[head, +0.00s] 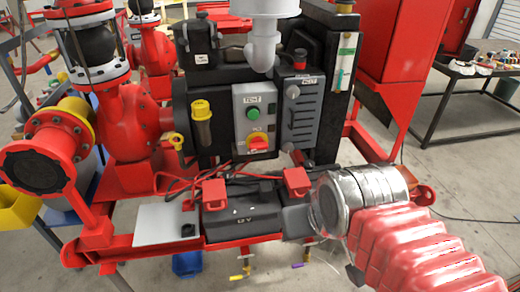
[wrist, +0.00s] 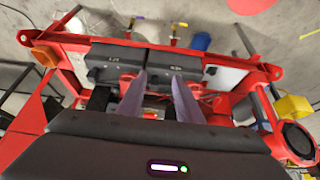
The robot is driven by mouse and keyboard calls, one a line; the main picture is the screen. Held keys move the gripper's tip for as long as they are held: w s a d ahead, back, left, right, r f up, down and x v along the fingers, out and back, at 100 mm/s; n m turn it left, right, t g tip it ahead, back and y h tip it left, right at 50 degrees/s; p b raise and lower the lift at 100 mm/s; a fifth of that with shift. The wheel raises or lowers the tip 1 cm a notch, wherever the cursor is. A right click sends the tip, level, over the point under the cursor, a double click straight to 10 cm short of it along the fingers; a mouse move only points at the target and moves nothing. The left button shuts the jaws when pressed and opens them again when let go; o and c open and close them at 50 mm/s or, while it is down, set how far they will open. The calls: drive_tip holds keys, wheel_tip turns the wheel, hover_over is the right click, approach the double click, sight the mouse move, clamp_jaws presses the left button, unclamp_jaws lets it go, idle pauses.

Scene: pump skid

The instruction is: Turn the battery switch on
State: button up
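A grey control box (head: 255,120) on the black cabinet carries a green button (head: 253,113) and a red rotary knob (head: 258,143) on a yellow plate. A small red piece (head: 188,204) stands at the edge of a pale plate (head: 160,224) beside the black battery (head: 242,212). I cannot tell which of the two red parts is the battery switch. The batteries (wrist: 112,62) also show in the wrist view. My gripper (wrist: 160,76) is open and empty, its two fingers apart above the batteries.
Red terminal covers (head: 214,190) and loose cables sit on the batteries. A red frame (head: 90,250) surrounds them. A yellow-capped cylinder (head: 201,122) and a white pipe (head: 262,45) are close to the control box. Open floor lies in front of the skid.

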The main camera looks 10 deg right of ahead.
drive_tip(key=shift+o, duration=1.4)
drive_tip(key=shift+w, duration=0.4)
drive_tip(key=o, duration=0.8)
drive_tip(key=w+f+t, duration=0.1)
drive_tip(key=w, duration=0.5)
drive_tip(key=w+f+t, duration=0.2)
drive_tip(key=w, duration=0.4)
drive_tip(key=w+f+t, duration=0.1)
drive_tip(key=w, duration=0.5)
drive_tip(key=shift+w+f, duration=0.2)
drive_tip(key=shift+c, duration=0.2)
drive_tip(key=w+f+t, duration=0.8)
drive_tip(key=w+f, duration=0.2)
drive_tip(key=w, duration=0.1)
